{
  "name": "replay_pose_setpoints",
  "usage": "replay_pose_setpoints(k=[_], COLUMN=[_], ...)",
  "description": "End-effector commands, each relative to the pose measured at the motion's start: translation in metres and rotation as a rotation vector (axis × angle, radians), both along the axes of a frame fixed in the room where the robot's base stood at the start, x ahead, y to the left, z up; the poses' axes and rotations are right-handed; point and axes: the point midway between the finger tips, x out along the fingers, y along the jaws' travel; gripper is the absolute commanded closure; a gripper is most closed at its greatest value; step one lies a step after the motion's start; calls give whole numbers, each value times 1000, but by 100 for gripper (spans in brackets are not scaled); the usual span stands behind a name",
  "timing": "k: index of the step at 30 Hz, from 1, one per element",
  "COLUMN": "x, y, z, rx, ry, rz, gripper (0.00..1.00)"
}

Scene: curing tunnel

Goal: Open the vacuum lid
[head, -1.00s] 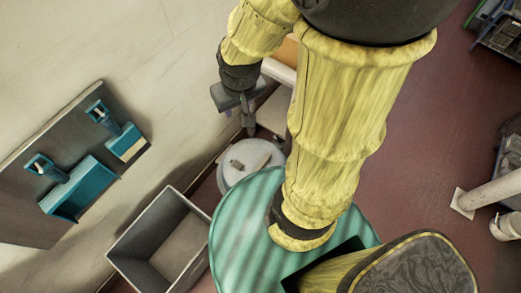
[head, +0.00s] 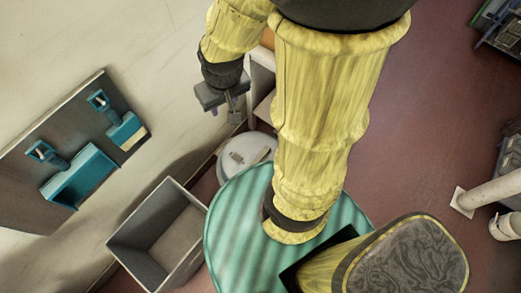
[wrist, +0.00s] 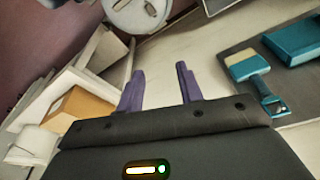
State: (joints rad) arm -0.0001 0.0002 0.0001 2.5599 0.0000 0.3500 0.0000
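A round white lid (head: 236,159), which I take for the vacuum lid, lies near the floor beside the wall in the head view, with a small grey-brown fitting (head: 237,157) on top. Part of it is cut off at the top edge of the wrist view (wrist: 122,13). My gripper (head: 235,116) appears above and slightly left of the lid in the head view, apart from it. In the wrist view its two purple fingers (wrist: 160,78) stand wide apart with nothing between them. The lower edge of the lid is hidden by my own body.
An open grey bin (head: 124,243) stands left of the lid. A grey wall board (head: 60,126) holds teal brushes and a dustpan (head: 78,176). A white shelf (wrist: 97,79) with a cardboard box (wrist: 80,108) is on the left in the wrist view.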

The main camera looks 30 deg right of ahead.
Motion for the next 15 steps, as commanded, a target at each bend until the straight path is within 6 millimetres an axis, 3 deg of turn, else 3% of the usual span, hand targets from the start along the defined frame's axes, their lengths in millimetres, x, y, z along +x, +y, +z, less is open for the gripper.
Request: replay_pose_setpoints(k=[8,11,15], x=[2,8,21], y=[-3,-13,-43], z=[-5,-20,-59], rx=[4,17,60], ry=[10,43,134], rz=[-22,-90,-284], gripper=[58,58,58])
